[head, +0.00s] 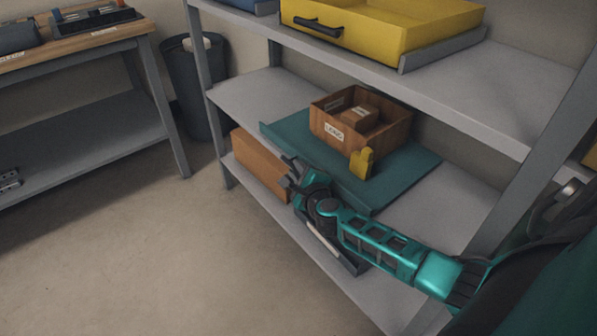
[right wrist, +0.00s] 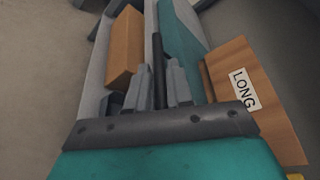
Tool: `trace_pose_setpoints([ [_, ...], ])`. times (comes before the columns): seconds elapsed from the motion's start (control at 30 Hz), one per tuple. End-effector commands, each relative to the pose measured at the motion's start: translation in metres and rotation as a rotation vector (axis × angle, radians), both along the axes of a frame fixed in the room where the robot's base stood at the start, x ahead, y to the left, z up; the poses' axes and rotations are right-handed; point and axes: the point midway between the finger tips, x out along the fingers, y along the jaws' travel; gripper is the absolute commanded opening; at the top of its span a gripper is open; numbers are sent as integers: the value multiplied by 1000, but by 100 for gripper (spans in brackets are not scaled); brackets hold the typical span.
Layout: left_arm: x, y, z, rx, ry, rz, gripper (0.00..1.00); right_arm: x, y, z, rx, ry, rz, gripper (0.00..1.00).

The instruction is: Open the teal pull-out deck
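The teal pull-out deck (head: 290,138) lies on the middle shelf of the grey rack. It carries an open wooden box (head: 330,132) labelled LONG and a small yellow piece (head: 361,163). My right gripper (head: 287,172) is at the deck's front side, pointing along the rack's front toward the upper left. In the right wrist view, a thin dark bar (right wrist: 158,65) runs lengthwise between its two fingers (right wrist: 158,88), with narrow gaps seeming to show beside it. The deck's teal surface (right wrist: 180,30) lies just right of the bar. My left gripper is out of view.
A yellow drawer (head: 410,25) with a dark handle sits on the shelf above. A brown box (head: 258,165) stands on the bottom shelf near my gripper. A dark bin (head: 195,85) and a workbench (head: 90,65) stand left. The floor (head: 150,260) before the rack is clear.

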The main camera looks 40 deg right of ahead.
Motion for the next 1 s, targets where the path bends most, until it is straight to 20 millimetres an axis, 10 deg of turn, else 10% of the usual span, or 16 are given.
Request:
trace_pose_setpoints([
  [0.2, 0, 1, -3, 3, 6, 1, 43, 0, 0, 0, 0, 0, 0, 0],
  [0.73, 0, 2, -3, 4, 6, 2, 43, 0, 3, 0, 1, 1, 0, 0],
  [1.0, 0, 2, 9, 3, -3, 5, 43, -3, 36, 2, 6, 2, 2, 0],
])
